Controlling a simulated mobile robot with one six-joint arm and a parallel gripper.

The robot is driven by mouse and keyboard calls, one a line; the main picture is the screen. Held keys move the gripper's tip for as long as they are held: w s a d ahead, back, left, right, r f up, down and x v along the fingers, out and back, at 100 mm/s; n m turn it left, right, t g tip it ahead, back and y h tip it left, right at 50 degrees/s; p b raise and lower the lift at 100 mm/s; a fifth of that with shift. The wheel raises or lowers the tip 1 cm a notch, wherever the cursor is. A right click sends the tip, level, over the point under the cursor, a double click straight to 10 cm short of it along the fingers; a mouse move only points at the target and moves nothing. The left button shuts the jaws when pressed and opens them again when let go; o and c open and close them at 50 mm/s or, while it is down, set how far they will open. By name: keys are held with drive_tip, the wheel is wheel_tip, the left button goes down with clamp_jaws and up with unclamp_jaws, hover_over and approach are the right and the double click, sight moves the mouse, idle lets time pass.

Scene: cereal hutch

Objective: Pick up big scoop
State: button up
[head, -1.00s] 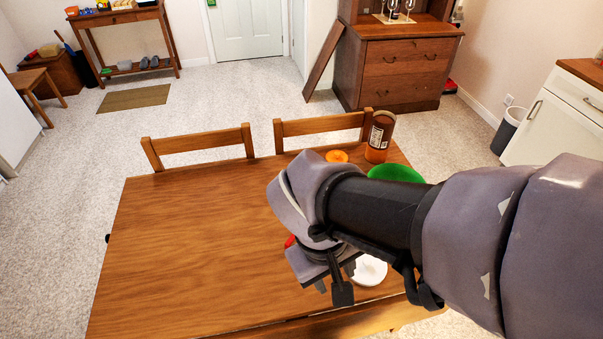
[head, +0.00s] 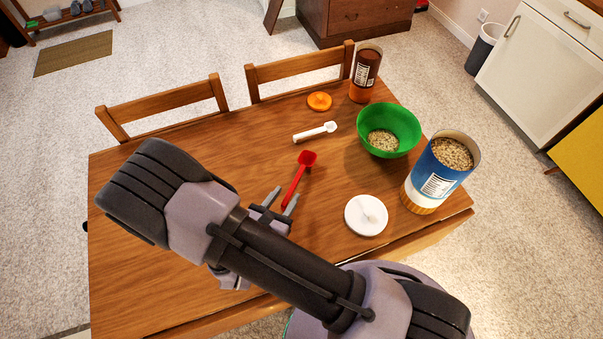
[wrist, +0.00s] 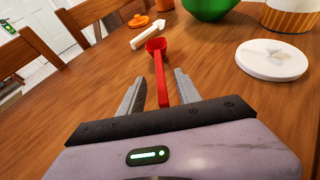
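A red scoop (head: 303,168) lies on the wooden table, its bowl pointing away from me; it also shows in the wrist view (wrist: 159,66). It looks larger than the white scoop (head: 316,132), which lies beyond it and shows in the wrist view (wrist: 150,35). My gripper (head: 285,195) is open and low over the table at the handle end of the red scoop. In the wrist view the red handle runs between the two spread fingers (wrist: 159,75). I cannot tell whether the fingers are level with the handle. The near end of the handle is partly hidden by the gripper.
A green bowl (head: 403,118) with cereal stands to the right, beside a blue cereal canister (head: 437,180). A white lid (head: 354,220) lies right of the gripper. An orange lid (head: 319,101) and brown jar (head: 359,82) stand farther back.

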sight(293, 187)
drive_tip(key=b+x, duration=0.1)
drive_tip(key=x, duration=0.2)
drive_tip(key=b+x, duration=0.1)
drive_tip(key=x, duration=0.2)
drive_tip(key=shift+w+d+f, duration=0.1)
drive_tip(key=shift+w+f, duration=0.2)
drive_tip(key=shift+f, duration=0.1)
clamp_jaws()
idle(0.9)
